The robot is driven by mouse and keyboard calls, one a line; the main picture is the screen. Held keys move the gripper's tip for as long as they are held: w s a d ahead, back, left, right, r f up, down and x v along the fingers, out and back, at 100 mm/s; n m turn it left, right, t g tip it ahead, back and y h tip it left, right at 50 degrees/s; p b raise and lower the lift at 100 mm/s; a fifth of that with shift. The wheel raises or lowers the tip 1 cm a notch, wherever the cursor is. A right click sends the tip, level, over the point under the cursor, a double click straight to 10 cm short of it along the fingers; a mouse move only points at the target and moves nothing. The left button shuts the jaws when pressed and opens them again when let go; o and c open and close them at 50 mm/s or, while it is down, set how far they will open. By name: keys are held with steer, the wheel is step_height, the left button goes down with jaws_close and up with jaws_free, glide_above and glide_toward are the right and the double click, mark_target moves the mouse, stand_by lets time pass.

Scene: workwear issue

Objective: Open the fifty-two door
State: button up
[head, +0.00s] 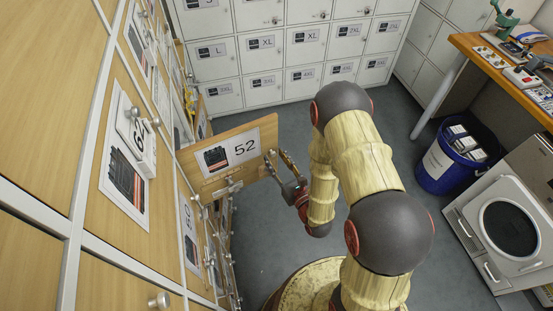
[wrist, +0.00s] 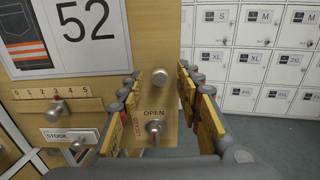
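The fifty-two door (head: 260,141) is a wooden panel marked 52, standing swung out from the locker wall at a wide angle. In the wrist view the door (wrist: 150,20) fills the left and middle. Near its free edge are a round metal knob (wrist: 160,77) and, below it, a key-like latch (wrist: 155,128) on a plate marked OPEN and LOCKED. My gripper (head: 278,160) is at the door's free edge. Its padded fingers are spread on both sides of the knob, with visible gaps and no clear contact. The cabinet space behind the door is mostly hidden.
A numbered slider (wrist: 57,108) and STOCK label (wrist: 70,137) are also on the door. Wooden lockers (head: 60,130) line the left. White lockers (head: 265,70) stand at the back. A blue bin (head: 447,170) and a white machine (head: 505,230) stand at right. Grey floor between is clear.

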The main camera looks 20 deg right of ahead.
steer(key=shift+s, duration=0.1)
steer(key=s+d, duration=0.1)
steer(key=s, duration=0.6)
steer(key=shift+d, duration=0.25)
steer(key=shift+c, duration=0.4)
